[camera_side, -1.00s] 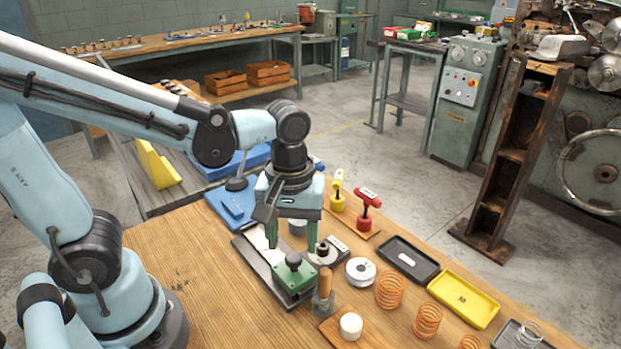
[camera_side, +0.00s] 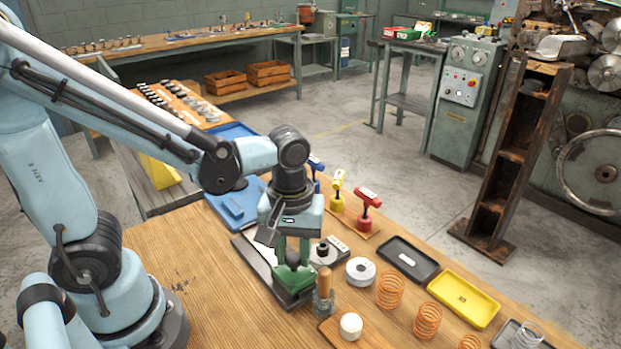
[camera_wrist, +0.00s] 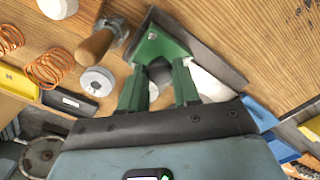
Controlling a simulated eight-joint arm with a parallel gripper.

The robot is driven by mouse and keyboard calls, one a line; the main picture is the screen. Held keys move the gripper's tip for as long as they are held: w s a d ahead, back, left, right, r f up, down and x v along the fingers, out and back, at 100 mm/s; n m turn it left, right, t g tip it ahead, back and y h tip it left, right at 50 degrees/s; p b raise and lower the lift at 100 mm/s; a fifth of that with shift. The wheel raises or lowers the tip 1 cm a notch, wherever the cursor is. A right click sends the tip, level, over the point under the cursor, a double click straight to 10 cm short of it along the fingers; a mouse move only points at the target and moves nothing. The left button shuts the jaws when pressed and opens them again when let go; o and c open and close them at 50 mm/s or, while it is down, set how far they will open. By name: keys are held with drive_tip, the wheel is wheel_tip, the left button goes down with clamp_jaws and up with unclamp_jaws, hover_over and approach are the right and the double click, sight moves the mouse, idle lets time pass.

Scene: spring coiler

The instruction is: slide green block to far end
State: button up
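The green block (camera_side: 291,280) with a dark round knob sits on a dark metal slide rail (camera_side: 262,262), near the rail's end close to the wooden-handled tool. My gripper (camera_side: 293,257) points straight down over it, with one finger on each side of the knob. The wrist view shows the green block (camera_wrist: 157,45) just beyond my fingertips and the dark knob between my gripper's fingers (camera_wrist: 160,75).
A wooden-handled tool (camera_side: 324,285) stands close to the block's end of the rail. A black dial piece (camera_side: 325,252) and a white-grey disc (camera_side: 360,271) lie to the right. Copper springs (camera_side: 390,291) and a yellow tray (camera_side: 463,298) are farther right. Bare table lies left of the rail.

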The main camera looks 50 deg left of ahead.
clamp_jaws()
drive_tip(key=shift+a, duration=0.1)
drive_tip(key=a, duration=1.3)
drive_tip(key=o, duration=0.7)
unclamp_jaws()
drive_tip(key=shift+d+r, duration=0.1)
drive_tip(key=shift+r, duration=5.95)
